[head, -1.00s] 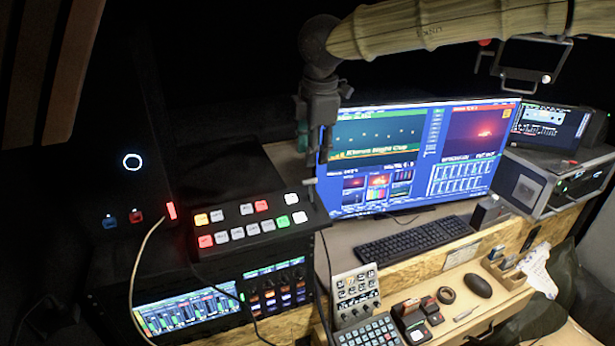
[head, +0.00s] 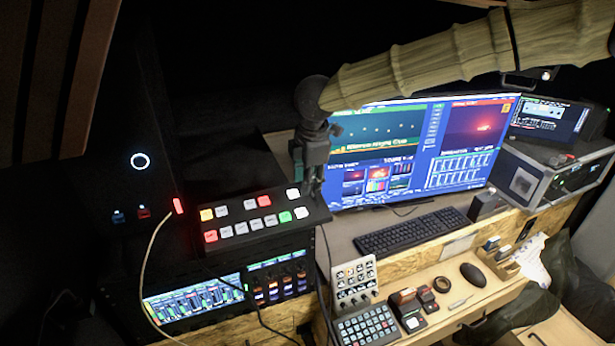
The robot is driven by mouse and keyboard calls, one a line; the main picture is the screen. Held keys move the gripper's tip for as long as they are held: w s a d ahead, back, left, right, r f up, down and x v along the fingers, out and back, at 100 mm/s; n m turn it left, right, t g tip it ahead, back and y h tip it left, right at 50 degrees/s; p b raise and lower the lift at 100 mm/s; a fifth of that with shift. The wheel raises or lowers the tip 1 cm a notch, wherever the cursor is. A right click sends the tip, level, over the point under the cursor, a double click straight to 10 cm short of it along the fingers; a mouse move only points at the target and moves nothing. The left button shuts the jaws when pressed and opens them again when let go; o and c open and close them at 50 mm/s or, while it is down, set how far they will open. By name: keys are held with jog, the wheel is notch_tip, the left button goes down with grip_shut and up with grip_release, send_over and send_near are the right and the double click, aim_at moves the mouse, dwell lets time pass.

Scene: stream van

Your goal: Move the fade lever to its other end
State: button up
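The black switcher panel (head: 238,243) carries two rows of lit white, red, yellow and green buttons and lies tilted above the rack at centre left. My gripper (head: 313,192) points down at the panel's right end, just beside the end white button. Its fingertips are at or very near the panel surface; contact cannot be told. The fade lever cannot be made out clearly; the dark gripper covers the right end of the panel. The fingers are dark and close together, so their opening is unclear.
A wide monitor (head: 420,150) stands behind my gripper, with a keyboard (head: 415,232) in front. Below the panel is a rack with a lit screen (head: 195,300). A small button box (head: 355,284) and a keypad (head: 366,325) lie right of it. A cable (head: 150,250) hangs at left.

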jog(key=shift+s+d+r, duration=0.1)
grip_shut()
jog(key=shift+r+t+b, duration=0.2)
jog(key=shift+t+b, duration=0.2)
jog(key=shift+b, duration=0.4)
